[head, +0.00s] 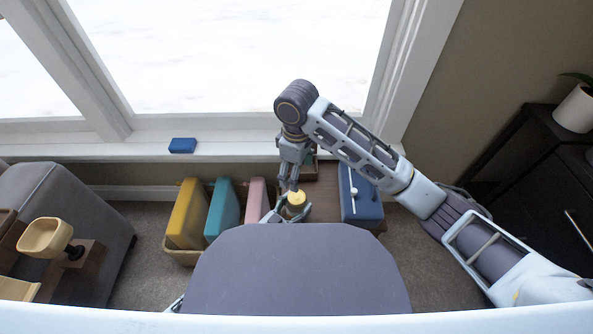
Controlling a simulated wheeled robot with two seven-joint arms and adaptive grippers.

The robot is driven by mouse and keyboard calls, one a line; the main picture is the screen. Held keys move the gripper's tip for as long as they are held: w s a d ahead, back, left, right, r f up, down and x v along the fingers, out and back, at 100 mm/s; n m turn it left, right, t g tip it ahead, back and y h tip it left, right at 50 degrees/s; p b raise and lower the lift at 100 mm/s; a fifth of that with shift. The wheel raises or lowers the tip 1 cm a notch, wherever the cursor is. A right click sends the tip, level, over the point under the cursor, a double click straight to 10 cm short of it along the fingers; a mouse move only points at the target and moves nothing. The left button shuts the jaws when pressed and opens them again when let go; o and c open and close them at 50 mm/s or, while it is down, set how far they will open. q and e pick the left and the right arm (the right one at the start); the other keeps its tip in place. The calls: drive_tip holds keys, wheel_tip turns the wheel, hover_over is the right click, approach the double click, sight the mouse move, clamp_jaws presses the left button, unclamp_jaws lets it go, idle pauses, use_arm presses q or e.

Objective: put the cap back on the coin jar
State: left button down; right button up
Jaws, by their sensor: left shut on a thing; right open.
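A small round yellow-topped thing (296,198), which looks like the coin jar with its yellow cap, is upright over the low brown table. I cannot tell whether the cap sits fully on it. My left gripper (291,214) is shut around its lower part; the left arm is mostly hidden behind my own grey body. My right gripper (289,187) points down just above and slightly left of the yellow top, fingers open. Whether its fingertips touch the yellow top cannot be told.
A blue box (361,198) stands on the brown table (326,199) at right. A bin (184,257) with yellow, teal and pink upright items is at left. A blue block (182,145) lies on the windowsill. A sofa (52,205) and dark cabinet (522,170) flank the area.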

use_arm(q)
drive_tip(key=shift+c, duration=1.6)
unclamp_jaws()
drive_tip(key=shift+s+a, duration=0.15)
drive_tip(key=v, duration=1.1)
drive_tip(key=shift+s+a, duration=0.2)
drive_tip(key=shift+s, duration=0.05)
